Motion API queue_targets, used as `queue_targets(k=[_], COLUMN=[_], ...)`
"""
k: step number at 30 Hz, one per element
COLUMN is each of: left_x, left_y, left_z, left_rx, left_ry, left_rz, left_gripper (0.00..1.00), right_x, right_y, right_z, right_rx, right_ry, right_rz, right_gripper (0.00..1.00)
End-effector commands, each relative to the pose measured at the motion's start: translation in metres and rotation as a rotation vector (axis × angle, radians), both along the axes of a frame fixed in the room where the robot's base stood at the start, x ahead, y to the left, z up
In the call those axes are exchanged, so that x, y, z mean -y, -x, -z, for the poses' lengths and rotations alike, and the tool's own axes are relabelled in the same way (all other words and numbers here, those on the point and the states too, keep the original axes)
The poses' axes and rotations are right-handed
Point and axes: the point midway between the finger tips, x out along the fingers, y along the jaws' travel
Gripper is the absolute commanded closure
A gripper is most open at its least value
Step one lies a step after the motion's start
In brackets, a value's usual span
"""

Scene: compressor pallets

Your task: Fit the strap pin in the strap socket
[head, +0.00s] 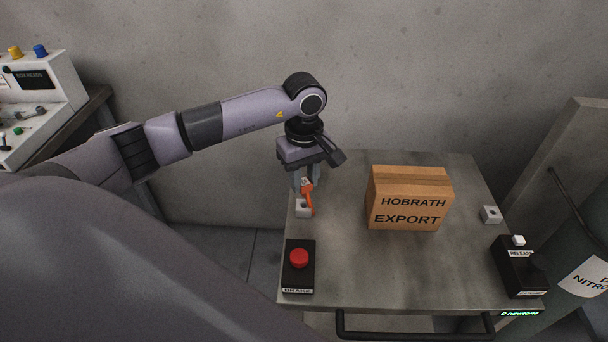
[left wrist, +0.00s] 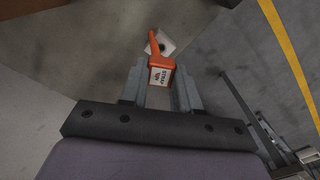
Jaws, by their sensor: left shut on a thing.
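The orange strap pin (head: 308,188) has a small white label and is in my left gripper (head: 305,182), above the left edge of the table. In the left wrist view the pin (left wrist: 160,66) sits between the two grey fingers of the gripper (left wrist: 160,88), and its narrow orange arm reaches away from them. The strap socket (head: 302,209) is a small pale grey block with a dark hole, just below the gripper. In the left wrist view the socket (left wrist: 165,43) is partly hidden behind the orange arm. I cannot tell whether they touch. My right gripper is not in view.
A cardboard box (head: 408,199) stands mid-table (head: 350,275). A second grey block (head: 490,214) sits at the right edge. A black box with a red BRAKE button (head: 299,258) is at front left, and a RELEASE box (head: 519,268) at front right.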

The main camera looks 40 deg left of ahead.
Motion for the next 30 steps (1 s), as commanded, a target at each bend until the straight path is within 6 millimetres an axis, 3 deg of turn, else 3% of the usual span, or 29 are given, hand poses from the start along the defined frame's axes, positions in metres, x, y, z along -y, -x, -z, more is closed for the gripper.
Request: queue_targets(k=[6,30], left_x=[0.000,0.000], left_y=[0.000,0.000], left_z=[0.018,0.018], left_rx=[0.000,0.002], left_ry=[-0.001,-0.001], left_rz=[0.000,0.000], left_gripper=[1.00,1.00], right_x=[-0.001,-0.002], right_y=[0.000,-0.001], right_z=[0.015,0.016], right_rx=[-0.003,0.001], right_ry=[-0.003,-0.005], right_rz=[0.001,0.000], right_gripper=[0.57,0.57])
